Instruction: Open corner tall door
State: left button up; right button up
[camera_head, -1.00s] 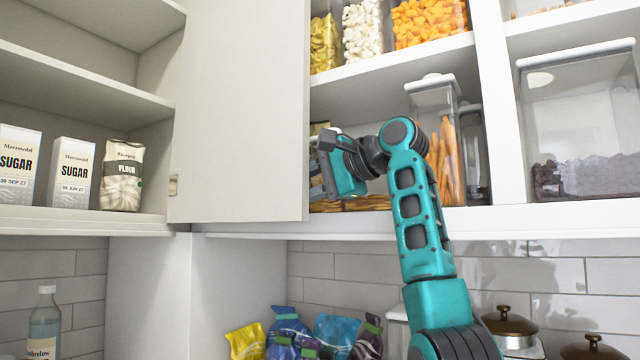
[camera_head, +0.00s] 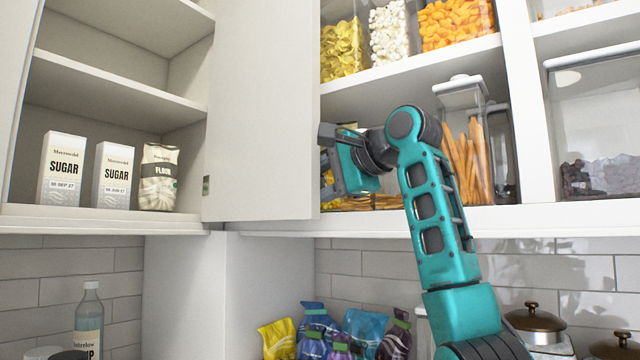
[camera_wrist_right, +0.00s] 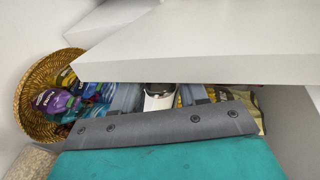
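The tall white corner door (camera_head: 262,110) stands ajar in the head view. A small metal hinge (camera_head: 206,185) shows at its left edge, and its free edge is on the right. My right gripper (camera_head: 328,152) is beside that free edge, partly hidden; I cannot tell whether it touches the door. In the right wrist view, the fingers of this gripper (camera_wrist_right: 158,97) are spread apart with no object visibly held. A white panel (camera_wrist_right: 200,45), probably the door, covers their tips. My left gripper is not in view.
Left shelves hold sugar boxes (camera_head: 62,168) and a flour bag (camera_head: 158,177). Right shelves hold snack containers (camera_head: 455,25) and a breadstick jar (camera_head: 465,150) close to my right arm. Colourful bags (camera_head: 340,335) sit below; a wicker basket (camera_wrist_right: 38,105) shows in the wrist view.

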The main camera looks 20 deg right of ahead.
jog(key=shift+o, duration=1.1)
jog(key=shift+s, duration=0.1)
pick_arm(q)
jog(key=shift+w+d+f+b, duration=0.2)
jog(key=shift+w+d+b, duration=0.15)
jog(key=shift+b, duration=0.5)
pick_arm(e)
jog(key=v, duration=1.2)
jog(key=shift+s, duration=0.35)
jog(key=shift+d, duration=0.1)
